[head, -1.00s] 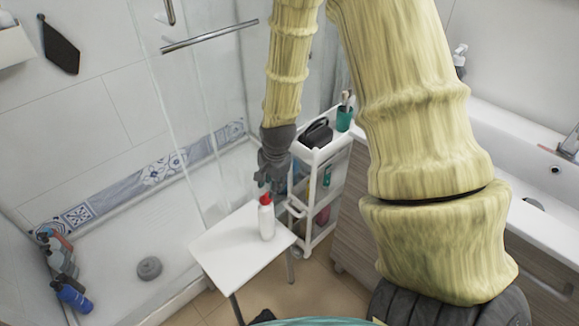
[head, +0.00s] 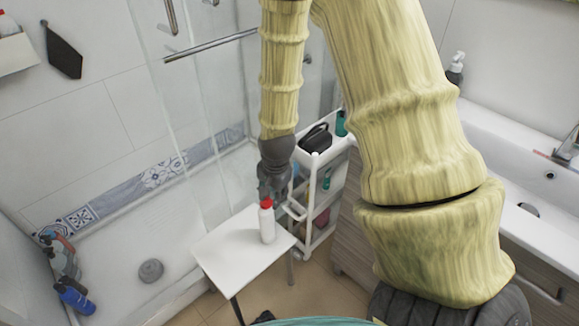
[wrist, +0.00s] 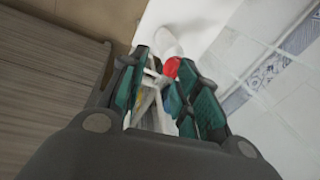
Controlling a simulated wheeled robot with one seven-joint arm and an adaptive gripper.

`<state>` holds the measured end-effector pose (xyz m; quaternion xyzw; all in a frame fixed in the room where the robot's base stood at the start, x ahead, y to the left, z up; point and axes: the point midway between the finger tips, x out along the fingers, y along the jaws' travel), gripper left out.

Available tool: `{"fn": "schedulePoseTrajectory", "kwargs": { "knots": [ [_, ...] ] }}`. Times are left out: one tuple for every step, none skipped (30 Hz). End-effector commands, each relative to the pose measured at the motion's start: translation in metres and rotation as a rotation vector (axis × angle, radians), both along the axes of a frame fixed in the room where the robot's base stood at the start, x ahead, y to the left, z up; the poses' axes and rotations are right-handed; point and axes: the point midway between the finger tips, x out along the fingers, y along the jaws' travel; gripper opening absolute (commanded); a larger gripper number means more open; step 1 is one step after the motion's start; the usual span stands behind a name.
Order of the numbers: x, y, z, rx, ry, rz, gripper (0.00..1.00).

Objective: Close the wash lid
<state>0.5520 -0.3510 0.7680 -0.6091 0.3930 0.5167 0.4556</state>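A white wash bottle (head: 267,226) with a red lid (head: 266,203) stands upright on a small white table (head: 224,252). My gripper (head: 272,192) points down just behind the red lid, its fingers close to it. In the wrist view, the red lid (wrist: 172,68) shows at the gap between my teal-padded fingertips (wrist: 163,64), toward the right one. The white bottle body (wrist: 167,40) lies beyond it. The fingers are apart and hold nothing that I can see. I cannot tell whether they touch the lid, or how the lid sits.
A white cart (head: 326,160) with a black item and a teal cup (head: 341,123) stands behind the table. A wooden cabinet with a sink (head: 500,150) is at the right. Several bottles (head: 68,270) are in the shower tray at the left. The table's front is clear.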

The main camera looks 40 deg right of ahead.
Motion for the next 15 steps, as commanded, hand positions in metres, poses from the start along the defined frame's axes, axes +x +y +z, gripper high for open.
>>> {"fn": "schedulePoseTrajectory", "kwargs": {
  "knots": [
    [-0.005,0.003,-0.002,-0.007,0.009,0.026,0.32],
    [-0.007,0.004,-0.004,-0.011,0.011,0.043,0.32],
    [-0.009,0.006,-0.006,-0.017,0.012,0.064,0.32],
    [-0.011,0.007,-0.009,-0.020,0.015,0.082,0.32],
    [-0.014,0.009,-0.011,-0.024,0.018,0.097,0.32],
    [-0.016,0.011,-0.013,-0.029,0.020,0.120,0.32],
    [-0.019,0.013,-0.016,-0.032,0.023,0.135,0.32],
    [-0.021,0.014,-0.018,-0.036,0.026,0.152,0.32],
    [-0.024,0.016,-0.020,-0.040,0.028,0.174,0.32],
    [-0.027,0.017,-0.022,-0.043,0.031,0.190,0.32],
    [-0.030,0.019,-0.024,-0.046,0.034,0.207,0.32],
    [-0.033,0.021,-0.027,-0.051,0.036,0.229,0.32],
    [-0.035,0.022,-0.029,-0.054,0.038,0.245,0.32],
    [-0.038,0.024,-0.031,-0.056,0.042,0.262,0.32],
    [-0.041,0.026,-0.033,-0.061,0.045,0.285,0.32]
  ]
}}
